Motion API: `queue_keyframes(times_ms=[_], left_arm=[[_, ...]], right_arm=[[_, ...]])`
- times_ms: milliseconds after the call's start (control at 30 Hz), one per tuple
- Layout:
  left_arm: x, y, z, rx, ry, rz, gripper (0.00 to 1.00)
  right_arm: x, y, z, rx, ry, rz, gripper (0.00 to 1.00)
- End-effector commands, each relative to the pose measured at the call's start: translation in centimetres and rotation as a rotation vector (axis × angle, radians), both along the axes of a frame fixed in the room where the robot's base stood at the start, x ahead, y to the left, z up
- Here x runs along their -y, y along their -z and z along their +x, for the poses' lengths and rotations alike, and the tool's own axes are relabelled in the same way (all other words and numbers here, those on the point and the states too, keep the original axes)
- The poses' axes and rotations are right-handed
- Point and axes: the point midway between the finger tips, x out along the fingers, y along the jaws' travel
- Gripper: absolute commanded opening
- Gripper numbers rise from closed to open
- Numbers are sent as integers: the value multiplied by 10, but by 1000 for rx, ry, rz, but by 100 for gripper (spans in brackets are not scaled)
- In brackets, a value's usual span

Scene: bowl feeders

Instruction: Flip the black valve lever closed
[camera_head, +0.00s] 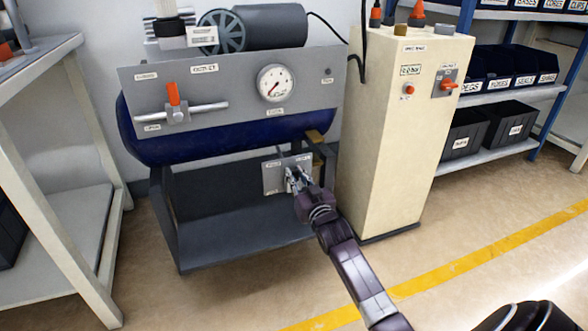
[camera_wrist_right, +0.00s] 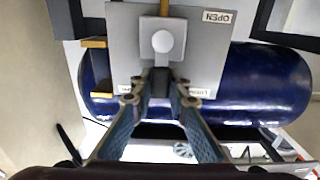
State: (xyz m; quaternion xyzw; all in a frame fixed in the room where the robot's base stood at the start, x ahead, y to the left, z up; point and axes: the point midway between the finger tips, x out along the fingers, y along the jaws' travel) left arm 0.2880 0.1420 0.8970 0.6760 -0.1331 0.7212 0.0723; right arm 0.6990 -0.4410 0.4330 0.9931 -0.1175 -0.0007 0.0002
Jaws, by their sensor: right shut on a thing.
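The valve plate (camera_head: 272,178) is a small grey panel low on the front of the compressor stand, largely covered by my right gripper (camera_head: 296,178) in the head view. In the right wrist view the plate (camera_wrist_right: 125,45) carries a pale round hub (camera_wrist_right: 162,41), and the black valve lever (camera_wrist_right: 160,82) extends from it toward my fingers. My right gripper (camera_wrist_right: 160,92) is shut on the lever, with one fingertip on each side. An OPEN label (camera_wrist_right: 218,17) sits at one corner of the plate; other labels are partly hidden.
A blue tank (camera_head: 190,145) lies above the plate, under a grey panel (camera_head: 225,85) with a gauge (camera_head: 275,83) and an orange-handled valve (camera_head: 174,95). A cream cabinet (camera_head: 395,140) stands close on the right. A bench (camera_head: 85,200) is at left; open floor lies in front.

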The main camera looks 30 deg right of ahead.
Motion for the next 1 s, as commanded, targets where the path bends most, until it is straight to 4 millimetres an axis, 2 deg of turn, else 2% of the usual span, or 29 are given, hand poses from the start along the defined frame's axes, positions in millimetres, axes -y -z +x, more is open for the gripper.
queue_keyframes(times_ms=[367, 400, 567, 867, 1000], left_arm=[[0, 2, 2, -12, 1, -1, 40], [0, 2, 2, -12, 1, -1, 40], [0, 2, 2, -12, 1, -1, 40], [0, 2, 2, -11, 0, -1, 40], [0, 2, 2, -10, 0, 0, 40]], right_arm=[[1, 1, 0, 6, 0, 19, 0], [1, 1, 0, 6, 1, 19, 16], [1, 1, 0, 5, 0, 17, 33], [0, 1, -1, 5, 0, 15, 33], [-2, 1, -12, 4, 0, 16, 33]])
